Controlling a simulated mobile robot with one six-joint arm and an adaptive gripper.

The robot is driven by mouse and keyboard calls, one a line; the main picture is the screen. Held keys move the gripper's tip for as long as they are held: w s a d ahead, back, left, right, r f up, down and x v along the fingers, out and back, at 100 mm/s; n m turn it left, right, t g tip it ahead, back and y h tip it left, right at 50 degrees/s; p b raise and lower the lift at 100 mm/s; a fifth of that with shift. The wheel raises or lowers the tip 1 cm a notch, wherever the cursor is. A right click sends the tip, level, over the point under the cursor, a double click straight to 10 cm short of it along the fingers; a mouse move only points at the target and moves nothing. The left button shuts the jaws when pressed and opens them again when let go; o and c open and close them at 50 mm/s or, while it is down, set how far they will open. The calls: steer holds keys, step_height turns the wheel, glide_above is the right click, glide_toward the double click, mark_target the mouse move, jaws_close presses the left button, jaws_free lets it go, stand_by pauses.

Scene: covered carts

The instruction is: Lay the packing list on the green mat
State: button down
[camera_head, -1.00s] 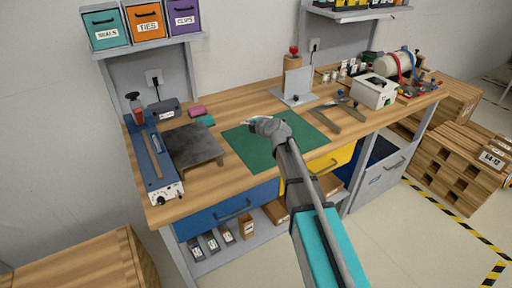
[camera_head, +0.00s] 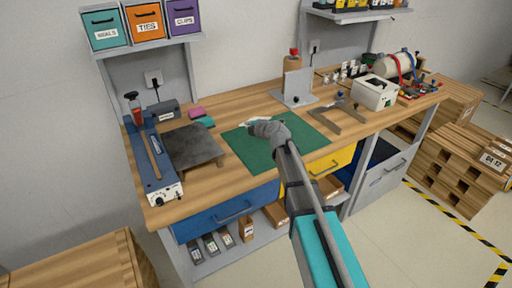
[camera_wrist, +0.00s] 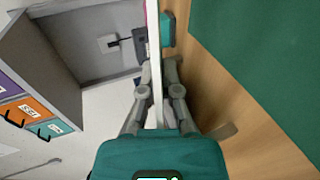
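The green mat (camera_head: 245,150) lies flat on the wooden workbench. My gripper (camera_head: 255,124) is above the mat's back part in the head view. In the wrist view my gripper (camera_wrist: 158,66) has its fingers closed on both sides of a thin white sheet, seen edge-on, which I take for the packing list (camera_wrist: 154,40). Only a small white bit of the sheet shows at the fingertips in the head view. Its printed face is not visible. The mat also shows at the upper right of the wrist view (camera_wrist: 270,60), apart from the sheet.
Left of the mat are a dark plate (camera_head: 192,147), a blue sealer (camera_head: 150,165), and teal and pink blocks (camera_head: 197,112). A grey upright stand (camera_head: 297,88) is behind the mat. A square tool (camera_head: 342,115) and white box (camera_head: 374,92) are right. The mat's visible surface is clear.

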mark_target(250, 149)
steer(key=shift+f+b, duration=4.45)
steer(key=shift+f, duration=0.2)
steer(key=c, duration=1)
jaws_free()
steer(key=shift+o, duration=0.2)
steer(key=shift+p+v, duration=1.45)
steer(key=shift+v, duration=2.6)
step_height(250, 149, up, 7)
steer(key=s+d+p, duration=0.1)
steer(key=s+p, duration=0.1)
steer(key=p, duration=0.5)
steer(key=shift+d, duration=0.4)
steer(key=shift+s+f, duration=0.1)
steer(key=shift+s, duration=0.05)
